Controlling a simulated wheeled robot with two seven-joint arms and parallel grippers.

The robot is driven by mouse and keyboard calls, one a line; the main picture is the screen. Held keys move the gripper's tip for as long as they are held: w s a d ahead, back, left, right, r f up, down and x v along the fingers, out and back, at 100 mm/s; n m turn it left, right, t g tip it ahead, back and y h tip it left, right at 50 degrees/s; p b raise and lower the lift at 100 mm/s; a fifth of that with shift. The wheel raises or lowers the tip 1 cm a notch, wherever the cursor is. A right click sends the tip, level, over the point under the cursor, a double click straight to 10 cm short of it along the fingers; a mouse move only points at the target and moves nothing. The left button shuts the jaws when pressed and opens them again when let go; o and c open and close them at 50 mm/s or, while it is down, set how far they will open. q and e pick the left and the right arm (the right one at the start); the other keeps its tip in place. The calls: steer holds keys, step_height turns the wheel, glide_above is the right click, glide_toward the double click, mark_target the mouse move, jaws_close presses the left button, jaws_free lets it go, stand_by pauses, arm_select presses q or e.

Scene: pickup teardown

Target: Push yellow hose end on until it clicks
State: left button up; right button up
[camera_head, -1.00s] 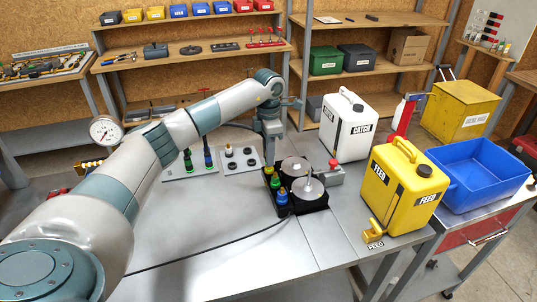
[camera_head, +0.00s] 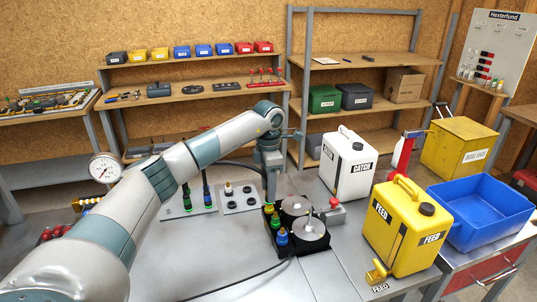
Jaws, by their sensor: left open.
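My left gripper (camera_head: 270,196) reaches in from the left and points down at the back left corner of the black fixture (camera_head: 290,250). It is open; its fingertips are small, and I cannot tell whether anything lies between them. The fixture carries two round metal discs (camera_head: 307,228) and a row of coloured fittings. A green fitting (camera_head: 275,221) and a blue fitting (camera_head: 281,237) stand along its left side. A small yellow part (camera_head: 268,209) shows just below the gripper; I cannot tell whether it is the yellow hose end. My right gripper is not in view.
A white CATCH can (camera_head: 349,165) stands behind the fixture, and a yellow FEED can (camera_head: 402,230) and a blue bin (camera_head: 480,213) stand to the right. A plate with black sockets (camera_head: 240,200) lies left of the gripper. The front bench top is mostly clear.

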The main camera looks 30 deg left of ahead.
arm_select(q)
step_height(320, 180, up, 15)
steer(key=b, duration=0.3)
stand_by(0.7)
